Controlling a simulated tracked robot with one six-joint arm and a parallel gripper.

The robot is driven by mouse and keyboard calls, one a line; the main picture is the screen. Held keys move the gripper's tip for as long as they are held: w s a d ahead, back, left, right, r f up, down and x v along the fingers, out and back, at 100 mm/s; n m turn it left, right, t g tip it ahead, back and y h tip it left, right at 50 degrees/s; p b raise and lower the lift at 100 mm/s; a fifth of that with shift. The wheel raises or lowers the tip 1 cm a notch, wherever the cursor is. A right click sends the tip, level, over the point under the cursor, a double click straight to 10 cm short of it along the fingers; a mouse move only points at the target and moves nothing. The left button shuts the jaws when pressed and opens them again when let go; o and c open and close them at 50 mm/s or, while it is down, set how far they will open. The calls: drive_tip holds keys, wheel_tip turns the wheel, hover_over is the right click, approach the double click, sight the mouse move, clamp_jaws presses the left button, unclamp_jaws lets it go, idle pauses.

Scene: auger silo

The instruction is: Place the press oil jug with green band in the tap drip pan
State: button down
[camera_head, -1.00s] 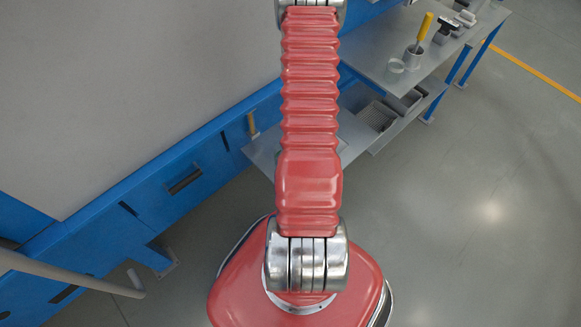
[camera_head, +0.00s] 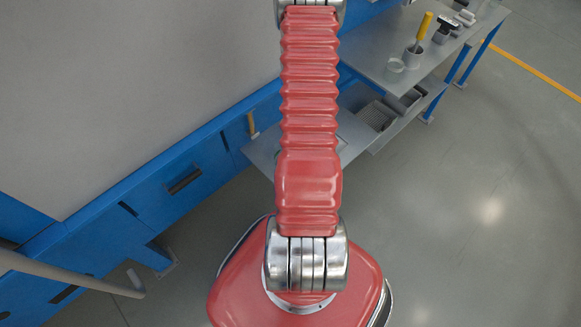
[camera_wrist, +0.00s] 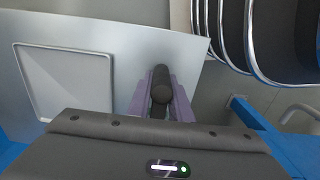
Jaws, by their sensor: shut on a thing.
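My gripper (camera_wrist: 161,100) shows in the wrist view, its purple fingers shut around a dark, round-ended cylindrical thing (camera_wrist: 162,74). Only the top of this thing shows. No green band is visible, so I cannot tell whether it is the press oil jug. It is over or beside a grey metal shelf (camera_wrist: 105,35); its height above it is unclear. A square, raised-edged outline (camera_wrist: 18,75) on the shelf, left of my gripper, may be the tap drip pan. In the head view my arm hides my gripper and what it holds.
In the head view, a low grey shelf (camera_head: 262,152) juts from the blue machine frame (camera_head: 205,160). A grey bench (camera_head: 375,45) at upper right bears a cup (camera_head: 413,57) with a yellow-handled tool (camera_head: 424,27). Metal bins (camera_head: 405,102) stand below. The floor at right is clear.

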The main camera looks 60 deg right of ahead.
drive_tip(key=shift+r, duration=0.25)
drive_tip(key=shift+r, duration=4.8)
